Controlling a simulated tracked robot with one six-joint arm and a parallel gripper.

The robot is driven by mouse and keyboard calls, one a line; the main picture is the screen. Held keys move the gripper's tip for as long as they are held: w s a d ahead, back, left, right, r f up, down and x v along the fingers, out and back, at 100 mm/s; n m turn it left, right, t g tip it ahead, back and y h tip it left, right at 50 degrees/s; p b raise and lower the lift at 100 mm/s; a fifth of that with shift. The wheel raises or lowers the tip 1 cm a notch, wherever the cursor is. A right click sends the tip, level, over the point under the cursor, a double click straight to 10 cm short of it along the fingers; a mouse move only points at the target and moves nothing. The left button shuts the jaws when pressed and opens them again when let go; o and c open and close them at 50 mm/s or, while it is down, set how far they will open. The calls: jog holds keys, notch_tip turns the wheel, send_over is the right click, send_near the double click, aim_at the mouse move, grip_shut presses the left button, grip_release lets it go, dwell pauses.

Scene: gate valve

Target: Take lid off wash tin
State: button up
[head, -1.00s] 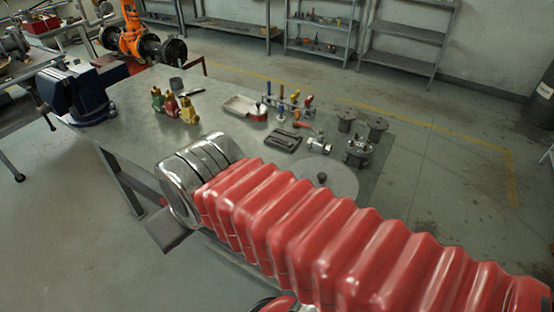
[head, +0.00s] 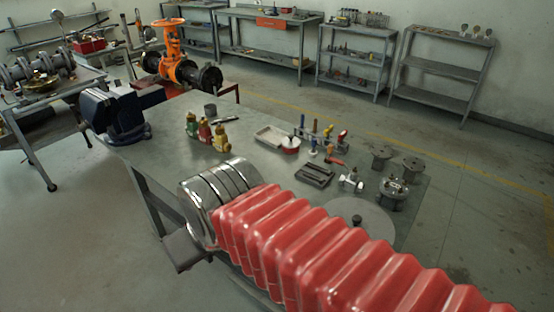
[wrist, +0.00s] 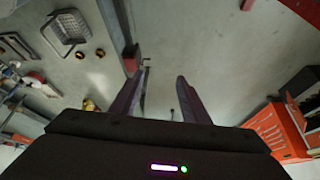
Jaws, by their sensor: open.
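A wide, flat, light grey round lid (head: 352,207) with a black knob (head: 357,219) shows in the head view at the near right of the workbench. I take it for the wash tin's lid; the tin's body cannot be made out, and my red bellows arm hides its near edge. In the wrist view my gripper (wrist: 161,78) has its two dark fingers apart with nothing between them. The lid cannot be made out in the wrist view. My gripper does not show in the head view, so its distance from the lid cannot be told.
The workbench (head: 240,150) carries a blue vise (head: 118,110), several small coloured bottles (head: 205,132), a shallow tray (head: 275,138), a dark slotted block (head: 314,174) and metal flanges (head: 411,167). An orange gate valve (head: 172,45) stands behind. Shelves line the wall.

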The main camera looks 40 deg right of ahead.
jog(key=w+d+r+m+g+h, duration=0.2)
jog(key=d+m, duration=0.6)
jog(key=d, duration=1.2)
jog(key=s+d+r+m+g, duration=0.1)
jog(key=s+d+r+m, duration=0.1)
jog(key=s+d, duration=0.5)
jog(key=s+d+r+m+g, duration=0.1)
jog(key=s+d+m, duration=0.1)
jog(key=s+d, duration=0.4)
jog(key=shift+s+d+r+m+g, duration=0.3)
jog(key=shift+s+d+r+m, duration=0.1)
jog(key=shift+s, duration=0.55)
send_over(357, 221)
jog(key=shift+f, duration=4.3)
